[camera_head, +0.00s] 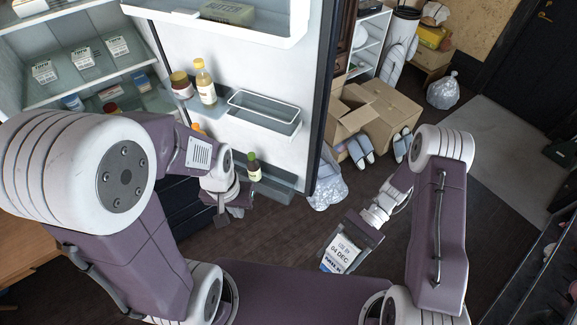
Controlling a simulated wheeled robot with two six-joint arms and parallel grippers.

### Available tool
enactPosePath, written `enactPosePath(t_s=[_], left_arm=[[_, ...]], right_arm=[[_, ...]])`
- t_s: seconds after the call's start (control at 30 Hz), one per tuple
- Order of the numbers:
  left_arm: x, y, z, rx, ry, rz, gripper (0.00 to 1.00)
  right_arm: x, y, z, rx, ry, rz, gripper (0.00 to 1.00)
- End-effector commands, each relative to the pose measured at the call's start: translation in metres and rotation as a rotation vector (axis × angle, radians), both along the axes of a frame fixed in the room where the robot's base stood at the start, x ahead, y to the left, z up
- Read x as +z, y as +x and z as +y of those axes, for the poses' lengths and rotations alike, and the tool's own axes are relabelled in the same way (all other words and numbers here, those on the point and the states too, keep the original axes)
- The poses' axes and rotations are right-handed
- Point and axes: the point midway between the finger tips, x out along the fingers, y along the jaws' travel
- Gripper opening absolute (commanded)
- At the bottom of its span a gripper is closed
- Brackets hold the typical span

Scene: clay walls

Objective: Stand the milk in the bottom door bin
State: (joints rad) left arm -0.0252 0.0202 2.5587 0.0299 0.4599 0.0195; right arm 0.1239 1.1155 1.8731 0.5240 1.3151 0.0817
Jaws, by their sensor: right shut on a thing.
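The milk (341,255) is a white carton with a blue band and a date label. My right gripper (350,240) is shut on it and holds it in front of my base, to the right of the open fridge door. The bottom door bin (277,186) is a grey bin low on the fridge door, with a dark green-capped bottle (254,167) standing at its left part. Its right part looks free. My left gripper (222,205) is in front of the bin's left side, partly hidden by its own arm; its jaw state is unclear.
The fridge door (318,110) stands open. A middle door bin (262,115) and a top bin with butter (228,12) sit above. Cardboard boxes (385,110), a plastic bag (328,188) and slippers (361,151) lie right of the door. Dark floor between is clear.

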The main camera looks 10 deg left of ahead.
Motion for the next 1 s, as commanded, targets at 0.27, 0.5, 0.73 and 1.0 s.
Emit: enactPosePath(t_s=[0.27,0.5,0.73,1.0], left_arm=[[0.031,0.000,0.000,0.002,0.000,0.000,0.00],[0.052,0.000,0.000,0.003,-0.001,-0.001,0.00],[0.063,0.000,0.000,0.003,-0.001,-0.001,0.00],[0.063,0.000,0.000,0.003,-0.001,-0.001,0.00]], right_arm=[[0.036,0.088,0.019,-0.498,0.004,0.001,0.00],[0.067,0.174,0.000,-0.913,0.004,-0.001,0.00],[0.086,0.226,-0.028,-1.165,0.004,0.000,0.00],[0.089,0.238,-0.037,-1.227,0.004,-0.001,0.00]])
